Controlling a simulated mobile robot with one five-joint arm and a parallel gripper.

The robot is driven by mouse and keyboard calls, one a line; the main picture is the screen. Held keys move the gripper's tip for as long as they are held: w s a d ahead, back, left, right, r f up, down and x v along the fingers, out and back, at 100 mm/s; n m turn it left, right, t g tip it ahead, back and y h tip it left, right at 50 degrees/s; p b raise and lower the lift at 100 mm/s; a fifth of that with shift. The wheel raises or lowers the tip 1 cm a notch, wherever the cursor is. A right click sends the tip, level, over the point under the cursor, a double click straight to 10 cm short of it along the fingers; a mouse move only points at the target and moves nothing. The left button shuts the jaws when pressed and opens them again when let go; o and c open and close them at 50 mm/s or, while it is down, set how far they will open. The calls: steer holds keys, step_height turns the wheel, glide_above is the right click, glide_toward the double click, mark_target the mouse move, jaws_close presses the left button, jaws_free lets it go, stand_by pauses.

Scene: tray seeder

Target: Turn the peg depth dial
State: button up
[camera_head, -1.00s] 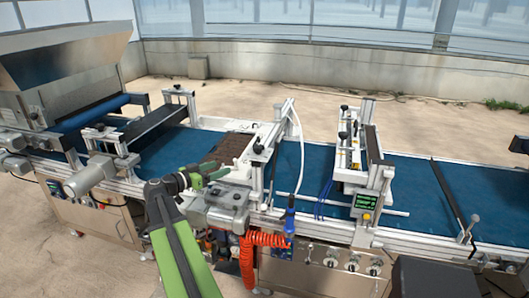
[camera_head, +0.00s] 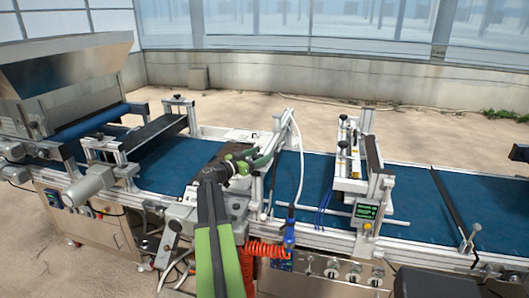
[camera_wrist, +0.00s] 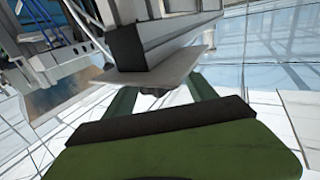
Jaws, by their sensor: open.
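My gripper (camera_head: 252,162) is at the white-framed press station (camera_head: 283,135) over the blue belt, reached by my green and black arm. In the wrist view, its two green fingers (camera_wrist: 160,92) are spread apart, with a grey plate (camera_wrist: 155,72) and a dark block above it just beyond them. A small dark rounded part (camera_wrist: 152,91) shows under the plate, between the fingers; I cannot tell whether it is the peg depth dial. No dial is clearly readable in the head view, where my gripper and arm cover part of the station. Nothing is seen held.
The blue conveyor belt (camera_head: 430,205) runs across the line. A second frame with a green display (camera_head: 366,211) stands to the right. A steel hopper (camera_head: 70,62) is at far left. A coiled orange hose (camera_head: 247,265) hangs in front, and a white tube arches beside the station.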

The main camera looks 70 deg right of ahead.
steer(key=shift+x, duration=1.3)
steer(key=shift+c, duration=0.2)
